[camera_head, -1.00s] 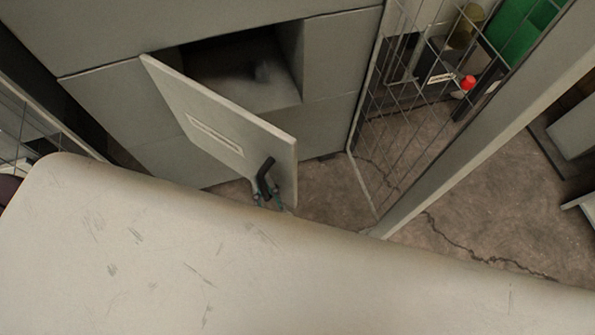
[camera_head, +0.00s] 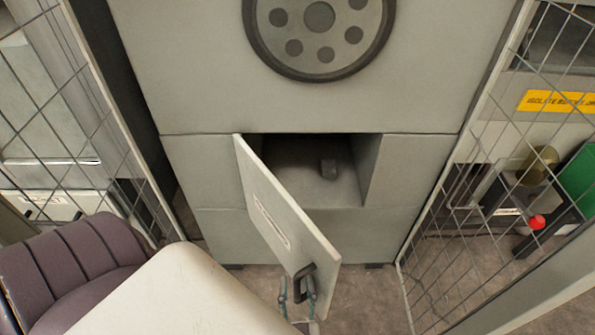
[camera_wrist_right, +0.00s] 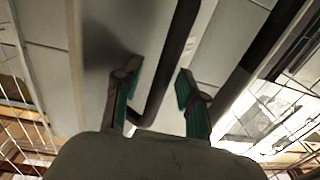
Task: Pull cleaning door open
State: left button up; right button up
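The cleaning door (camera_head: 275,205) is a pale grey panel with a white label strip, standing swung open from the grey machine front (camera_head: 200,170). Its left edge is at the opening and its free edge points toward me. A black handle (camera_head: 303,283) sits near its lower free corner. The dark opening (camera_head: 310,165) behind it shows a small grey knob inside. My right gripper (camera_head: 298,293) is at the handle. In the right wrist view its teal-padded fingers (camera_wrist_right: 155,92) are spread, with the black handle bar (camera_wrist_right: 178,45) between them and gaps visible. My left gripper is out of view.
Wire mesh fences (camera_head: 465,170) stand on both sides of the machine. A round dark plate with holes (camera_head: 319,40) is above the opening. A red knob (camera_head: 537,222) and a green panel (camera_head: 580,180) are behind the right fence. Concrete floor shows below the door.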

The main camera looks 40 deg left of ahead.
jog(key=v, duration=1.2)
